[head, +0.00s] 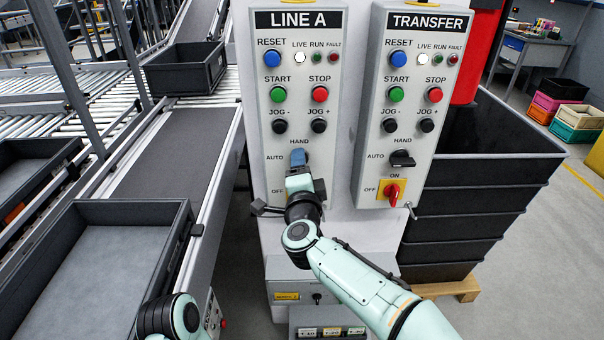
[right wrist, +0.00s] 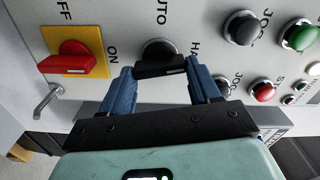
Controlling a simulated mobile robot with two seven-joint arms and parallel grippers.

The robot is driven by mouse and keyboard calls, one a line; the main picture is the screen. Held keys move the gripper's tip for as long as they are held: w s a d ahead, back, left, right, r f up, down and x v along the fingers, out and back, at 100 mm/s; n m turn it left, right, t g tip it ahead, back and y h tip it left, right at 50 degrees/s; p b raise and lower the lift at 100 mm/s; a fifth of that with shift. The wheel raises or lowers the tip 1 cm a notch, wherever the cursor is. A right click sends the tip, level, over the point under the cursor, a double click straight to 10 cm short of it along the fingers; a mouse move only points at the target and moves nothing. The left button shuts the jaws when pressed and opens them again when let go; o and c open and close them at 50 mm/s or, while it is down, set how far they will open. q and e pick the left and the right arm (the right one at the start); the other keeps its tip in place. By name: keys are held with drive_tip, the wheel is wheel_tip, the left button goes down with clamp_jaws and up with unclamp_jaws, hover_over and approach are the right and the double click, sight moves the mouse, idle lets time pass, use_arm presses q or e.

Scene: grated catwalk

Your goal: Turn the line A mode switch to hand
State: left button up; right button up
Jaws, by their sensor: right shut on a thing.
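The LINE A panel (head: 335,135) is on the left of two panels in the head view. My right gripper (head: 300,165) is at its mode switch, between the AUTO and HAND labels, and hides most of the switch there. In the right wrist view, the blue fingers of my right gripper (right wrist: 162,90) are shut on the black mode switch (right wrist: 160,67), one at each end of its handle. The handle lies along the line toward HAND, its white mark at the HAND end. My left gripper is out of view; only part of that arm shows.
The TRANSFER panel (head: 365,170) stands close on the right with its own mode switch (head: 402,159). LINE A's red isolator (right wrist: 70,60) sits beside the gripped switch in the wrist view. A conveyor (head: 165,150) with dark totes runs left; stacked black bins (head: 465,225) stand right.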

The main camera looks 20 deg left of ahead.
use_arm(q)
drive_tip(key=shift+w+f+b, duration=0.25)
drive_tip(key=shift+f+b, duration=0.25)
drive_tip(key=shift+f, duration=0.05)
use_arm(e)
drive_tip(key=shift+f+m, duration=0.15)
drive_tip(key=shift+m, duration=1.05)
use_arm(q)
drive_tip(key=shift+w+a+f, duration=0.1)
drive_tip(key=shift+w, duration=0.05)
use_arm(e)
drive_tip(key=o, duration=1.1)
drive_tip(key=shift+c, duration=0.2)
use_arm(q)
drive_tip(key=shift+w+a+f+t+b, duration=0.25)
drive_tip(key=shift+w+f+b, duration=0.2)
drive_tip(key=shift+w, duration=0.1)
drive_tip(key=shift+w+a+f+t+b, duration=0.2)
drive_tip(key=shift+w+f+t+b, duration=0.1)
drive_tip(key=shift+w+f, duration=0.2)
use_arm(e)
drive_tip(key=v, duration=1.3)
drive_tip(key=shift+s, duration=0.25)
